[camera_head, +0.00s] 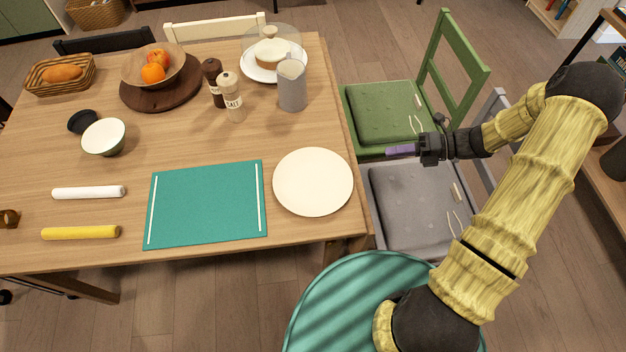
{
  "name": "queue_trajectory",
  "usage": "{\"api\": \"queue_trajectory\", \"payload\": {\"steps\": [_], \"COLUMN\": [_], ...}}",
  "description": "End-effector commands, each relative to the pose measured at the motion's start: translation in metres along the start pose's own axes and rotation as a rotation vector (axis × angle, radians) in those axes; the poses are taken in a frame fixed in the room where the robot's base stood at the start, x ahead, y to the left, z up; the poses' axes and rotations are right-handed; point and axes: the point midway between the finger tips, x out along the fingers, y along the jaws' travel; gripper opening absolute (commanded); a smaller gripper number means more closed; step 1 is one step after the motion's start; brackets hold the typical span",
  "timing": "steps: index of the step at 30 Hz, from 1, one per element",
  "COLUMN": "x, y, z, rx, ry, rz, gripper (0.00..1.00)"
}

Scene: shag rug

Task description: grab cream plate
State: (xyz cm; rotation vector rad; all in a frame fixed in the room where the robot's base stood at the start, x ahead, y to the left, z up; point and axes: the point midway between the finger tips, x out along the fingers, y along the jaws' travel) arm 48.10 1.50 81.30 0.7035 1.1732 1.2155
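The cream plate (313,182) lies flat on the wooden table near its right front corner, just right of the teal placemat (206,204). Nothing is on the plate. My gripper (402,150) is to the right of the table, over the green and grey chairs, with its purple fingers pointing left. It is apart from the plate, to the right of and beyond it in the picture. The fingers show edge-on and small, so their opening is not clear.
A grey pitcher (292,86), a salt mill (232,98) and a covered cake stand (273,72) stand behind the plate. A green chair (385,112) and a grey chair (415,205) stand along the table's right edge. Bare table lies between plate and pitcher.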

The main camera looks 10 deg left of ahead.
Motion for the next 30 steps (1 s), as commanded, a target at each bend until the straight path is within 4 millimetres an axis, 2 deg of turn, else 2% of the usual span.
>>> {"api": "queue_trajectory", "payload": {"steps": [6, 12, 25, 30], "x": [0.040, 0.070, 0.077, 0.096], "y": [0.000, 0.000, 0.000, 0.002], "z": [0.000, 0.000, 0.000, 0.000], "rx": [0.000, 0.000, -0.001, 0.000], "ry": [0.003, 0.001, 0.000, 0.003], "rz": [0.002, 0.001, 0.000, 0.002], "gripper": [0.09, 0.09, 0.09, 0.09]}}
